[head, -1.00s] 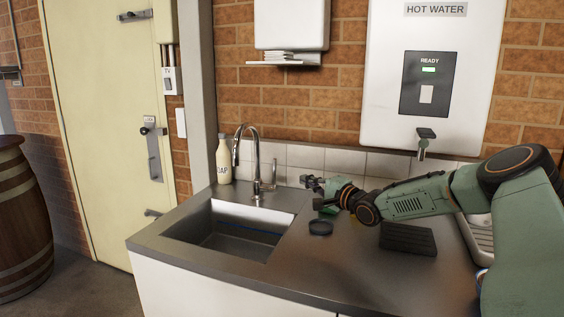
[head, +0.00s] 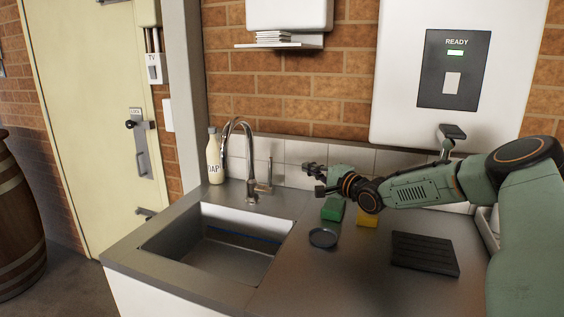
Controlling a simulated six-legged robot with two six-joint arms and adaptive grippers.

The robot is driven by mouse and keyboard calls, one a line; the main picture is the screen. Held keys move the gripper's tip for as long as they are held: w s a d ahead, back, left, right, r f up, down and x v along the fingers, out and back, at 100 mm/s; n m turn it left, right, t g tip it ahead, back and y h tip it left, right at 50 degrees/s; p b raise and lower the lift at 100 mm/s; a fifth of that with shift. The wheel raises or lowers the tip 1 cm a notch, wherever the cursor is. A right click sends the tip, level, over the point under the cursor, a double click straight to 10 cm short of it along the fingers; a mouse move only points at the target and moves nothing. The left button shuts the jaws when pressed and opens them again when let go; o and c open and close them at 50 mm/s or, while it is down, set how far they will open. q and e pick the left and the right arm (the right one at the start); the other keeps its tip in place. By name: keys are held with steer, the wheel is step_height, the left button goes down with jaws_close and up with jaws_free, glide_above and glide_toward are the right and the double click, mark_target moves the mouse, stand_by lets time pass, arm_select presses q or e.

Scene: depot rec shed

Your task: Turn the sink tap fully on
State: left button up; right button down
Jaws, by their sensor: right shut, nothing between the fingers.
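The chrome gooseneck tap (head: 251,150) stands behind the sink (head: 215,245), its spout curving over the basin. Its slim lever (head: 268,174) rises on the tap's right side and looks upright. I see no water running from the spout. My right gripper (head: 314,179) is to the right of the lever, pointing left toward it, with a gap between them in the picture. It is shut and holds nothing. My left gripper is out of view.
A soap bottle (head: 215,158) stands left of the tap. Right of the sink are a dark round dish (head: 323,238), a green block (head: 333,209), a yellow block (head: 367,217) and a dark ridged mat (head: 425,254). The hot water unit (head: 403,70) hangs above.

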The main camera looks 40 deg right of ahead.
mark_target(269, 176)
steer(key=w+a+b, duration=0.4)
steer(key=w+b, duration=0.2)
steer(key=w, duration=0.2)
steer(key=shift+w+r+b, duration=0.2)
steer(key=shift+w+b, duration=0.2)
stand_by(1.1)
stand_by(0.5)
